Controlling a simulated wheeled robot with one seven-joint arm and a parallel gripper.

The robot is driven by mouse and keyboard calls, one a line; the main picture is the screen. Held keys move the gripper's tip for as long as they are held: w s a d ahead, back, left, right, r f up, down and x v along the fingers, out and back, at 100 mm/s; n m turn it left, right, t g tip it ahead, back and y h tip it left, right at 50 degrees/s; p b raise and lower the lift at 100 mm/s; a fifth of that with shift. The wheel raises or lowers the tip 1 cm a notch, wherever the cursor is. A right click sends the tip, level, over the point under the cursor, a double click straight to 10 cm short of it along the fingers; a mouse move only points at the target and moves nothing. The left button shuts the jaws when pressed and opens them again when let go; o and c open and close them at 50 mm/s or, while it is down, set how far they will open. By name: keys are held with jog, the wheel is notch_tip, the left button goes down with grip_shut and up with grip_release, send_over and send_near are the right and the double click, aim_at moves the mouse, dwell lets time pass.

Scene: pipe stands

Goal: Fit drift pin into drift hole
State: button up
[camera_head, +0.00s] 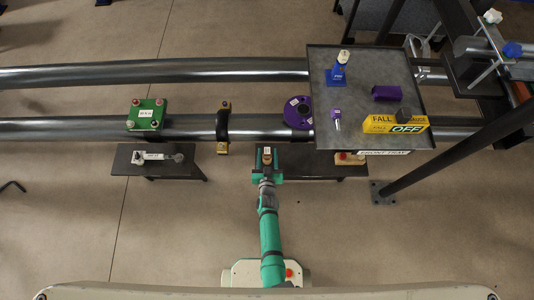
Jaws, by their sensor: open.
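A small purple-headed pin with a pale shank (337,117) lies on the dark tray at the right; it looks like the drift pin. A purple round flange (297,112) sits on the nearer pipe, partly under the tray's left edge. It carries small pale marks; which of them is the drift hole, I cannot tell. My gripper (267,157) is open at the end of my green arm, near the front shelf's left end, left of and nearer than the flange and pin. A small tan labelled piece shows at its tip; whether they touch is unclear.
The dark tray (318,75) also holds a blue stand (336,75), a purple block (388,92) and a yellow box (390,125). A green plate (147,114) and black clamp (223,123) sit on the nearer pipe (60,131). A dark post (440,158) slants at right.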

jog(key=shift+x, duration=2.65)
jog(key=shift+r, duration=0.1)
grip_shut()
